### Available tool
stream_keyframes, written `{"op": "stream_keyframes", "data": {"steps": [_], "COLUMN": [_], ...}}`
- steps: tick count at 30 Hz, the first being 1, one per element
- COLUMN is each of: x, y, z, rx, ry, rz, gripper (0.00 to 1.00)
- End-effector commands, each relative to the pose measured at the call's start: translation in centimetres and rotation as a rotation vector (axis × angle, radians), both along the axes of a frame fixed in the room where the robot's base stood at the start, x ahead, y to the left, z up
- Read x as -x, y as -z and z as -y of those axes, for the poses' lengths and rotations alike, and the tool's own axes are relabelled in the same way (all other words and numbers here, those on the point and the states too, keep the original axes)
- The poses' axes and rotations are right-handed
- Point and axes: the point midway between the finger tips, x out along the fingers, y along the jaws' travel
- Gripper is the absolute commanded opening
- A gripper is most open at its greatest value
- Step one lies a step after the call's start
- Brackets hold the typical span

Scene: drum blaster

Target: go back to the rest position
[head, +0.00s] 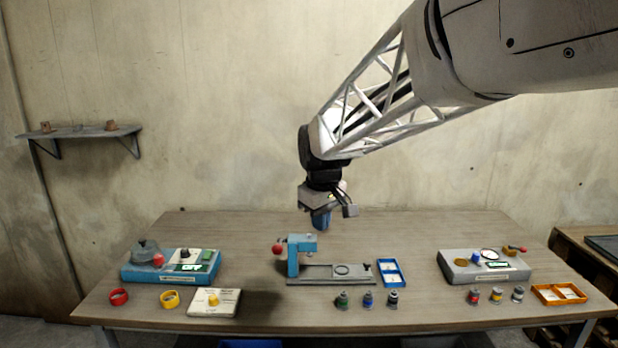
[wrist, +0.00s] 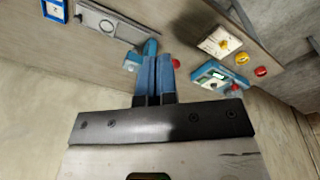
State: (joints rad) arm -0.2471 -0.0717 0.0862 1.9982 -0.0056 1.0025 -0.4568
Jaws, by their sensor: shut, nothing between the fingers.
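My gripper (head: 322,222) hangs above the back middle of the table in the head view, its blue fingers pointing down. In the wrist view the two blue fingers of my gripper (wrist: 154,78) lie side by side, shut, with nothing between them. My gripper is apart from the table and from everything on it. The blue press-like stand (head: 294,256) with a red knob and a grey base plate (head: 330,273) is below it, slightly left and nearer the camera. The base plate also shows in the wrist view (wrist: 112,22).
The wooden table (head: 400,228) has a blue device (head: 140,272) at left and a grey device (head: 462,272) at right. Red (head: 118,297) and yellow (head: 169,299) rings, small bottles (head: 367,299), a blue tray (head: 391,261) and an orange tray (head: 545,294) lie around. The table's back is clear.

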Motion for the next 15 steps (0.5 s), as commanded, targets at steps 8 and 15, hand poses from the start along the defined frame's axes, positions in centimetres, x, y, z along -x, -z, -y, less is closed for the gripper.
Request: {"op": "stream_keyframes", "data": {"steps": [8,15], "x": [6.4,12.0], "y": [-0.6,-0.3], "z": [4.7,8.0], "rx": [-0.017,-0.031], "ry": [0.144,0.266], "rz": [0.020,0.035], "gripper": [0.00,0.00]}}
